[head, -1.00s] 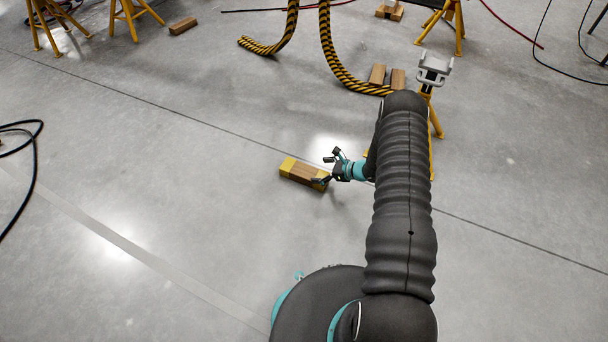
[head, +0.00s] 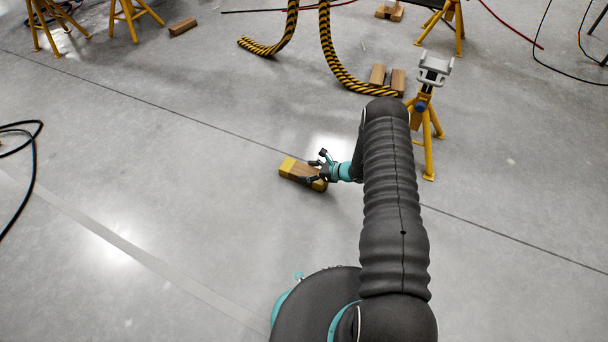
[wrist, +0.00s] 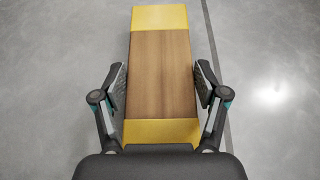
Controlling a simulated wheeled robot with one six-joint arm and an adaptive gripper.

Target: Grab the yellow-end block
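The yellow-end block (head: 302,172) is a brown wooden block with yellow ends, lying on the grey floor left of my arm in the head view. In the wrist view the block (wrist: 162,75) runs lengthwise away from me, its near yellow end close to the palm. My gripper (wrist: 160,88) is open, with one finger on each side of the block's wooden part. A small gap shows at the left finger; the right finger is very close to the block, and I cannot tell if it touches. In the head view my gripper (head: 318,170) covers the block's right end.
A yellow stand (head: 428,135) with a grey top is just right of my forearm. A black cable (head: 33,165) lies at the left edge. The floor left of the block is clear.

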